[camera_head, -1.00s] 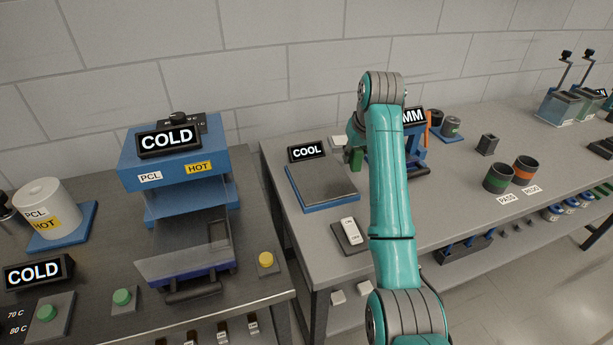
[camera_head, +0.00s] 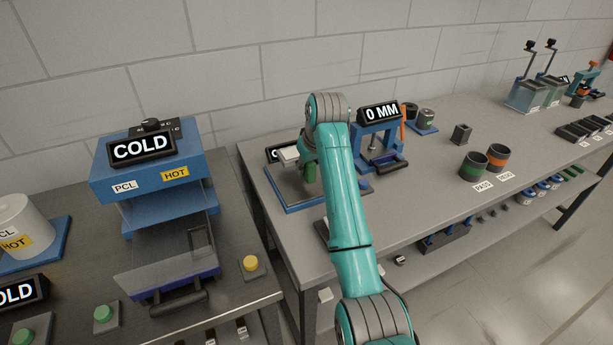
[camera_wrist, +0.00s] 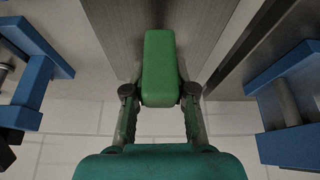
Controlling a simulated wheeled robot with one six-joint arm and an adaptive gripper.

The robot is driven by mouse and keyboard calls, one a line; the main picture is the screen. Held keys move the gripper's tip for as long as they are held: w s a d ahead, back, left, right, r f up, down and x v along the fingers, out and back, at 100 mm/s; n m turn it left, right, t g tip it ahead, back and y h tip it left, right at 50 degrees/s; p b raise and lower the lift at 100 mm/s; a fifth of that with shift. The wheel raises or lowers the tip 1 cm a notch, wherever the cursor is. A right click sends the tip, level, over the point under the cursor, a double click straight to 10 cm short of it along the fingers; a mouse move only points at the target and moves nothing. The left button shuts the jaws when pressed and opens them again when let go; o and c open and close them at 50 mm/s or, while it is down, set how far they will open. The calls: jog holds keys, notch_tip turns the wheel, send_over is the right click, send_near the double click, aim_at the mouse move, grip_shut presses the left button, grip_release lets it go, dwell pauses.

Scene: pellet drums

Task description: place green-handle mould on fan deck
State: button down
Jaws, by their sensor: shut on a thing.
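The fan deck (camera_head: 285,187), a grey plate on a blue base, lies below the mould in the head view. I cannot tell whether the mould touches the deck or hangs above it. My arm hides the gripper and part of the deck in the head view.
A blue gauge (camera_head: 378,142) reading 0 MM stands right of my arm. Left is the blue press (camera_head: 150,180) marked COLD.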

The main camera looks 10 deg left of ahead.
jog(key=shift+f, duration=1.75)
jog(key=shift+f, duration=0.15)
jog(key=c, duration=1)
grip_release()
jog(key=shift+o, duration=0.2)
jog(key=v, duration=1.2)
jog(key=shift+d, duration=0.1)
